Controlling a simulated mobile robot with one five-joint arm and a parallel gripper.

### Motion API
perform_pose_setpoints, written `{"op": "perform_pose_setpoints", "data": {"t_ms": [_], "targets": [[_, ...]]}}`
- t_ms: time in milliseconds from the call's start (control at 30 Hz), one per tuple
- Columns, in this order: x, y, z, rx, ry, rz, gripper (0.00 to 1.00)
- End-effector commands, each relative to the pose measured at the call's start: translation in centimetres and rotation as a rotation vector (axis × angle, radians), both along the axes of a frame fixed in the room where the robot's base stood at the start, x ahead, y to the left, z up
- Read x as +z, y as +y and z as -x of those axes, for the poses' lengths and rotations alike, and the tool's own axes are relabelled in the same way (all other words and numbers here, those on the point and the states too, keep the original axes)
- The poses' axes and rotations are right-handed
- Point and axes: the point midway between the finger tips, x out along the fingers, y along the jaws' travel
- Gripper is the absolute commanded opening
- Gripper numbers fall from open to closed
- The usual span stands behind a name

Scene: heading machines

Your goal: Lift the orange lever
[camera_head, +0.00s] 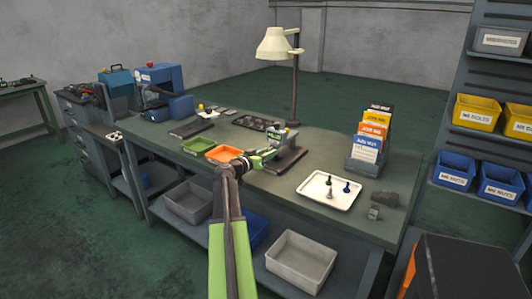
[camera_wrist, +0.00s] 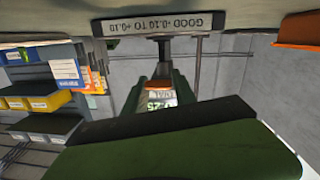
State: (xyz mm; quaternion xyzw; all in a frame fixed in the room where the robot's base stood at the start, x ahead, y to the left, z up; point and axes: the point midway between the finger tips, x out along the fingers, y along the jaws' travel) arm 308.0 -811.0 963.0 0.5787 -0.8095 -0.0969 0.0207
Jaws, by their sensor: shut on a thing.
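A gauge stand (camera_head: 291,139) stands on a dark base (camera_head: 290,160) on the bench. My gripper (camera_head: 268,157) reaches to its left side and is shut at the gauge; the jaws cover the grip itself. In the wrist view, turned upside down, the gauge's display (camera_wrist: 162,104) shows in the middle. A small orange part (camera_wrist: 160,84) by the display may be the orange lever; how it meets the jaws is hidden. A green and black surface fills the lower part of that view.
A white tray with small parts (camera_head: 318,198), a card rack (camera_head: 370,145) and a lamp (camera_head: 277,45) stand on the bench (camera_head: 395,215). A sign (camera_wrist: 150,22) shows in the wrist view.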

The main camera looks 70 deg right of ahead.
Motion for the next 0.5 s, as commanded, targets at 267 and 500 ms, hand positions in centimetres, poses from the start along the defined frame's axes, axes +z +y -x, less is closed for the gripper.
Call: {"op": "perform_pose_setpoints", "data": {"t_ms": [267,500], "targets": [[2.4,-0.1,-0.2,0.006,-0.053,-0.202,0.0],[3.0,-0.2,-0.2,0.006,-0.106,-0.412,0.0]]}}
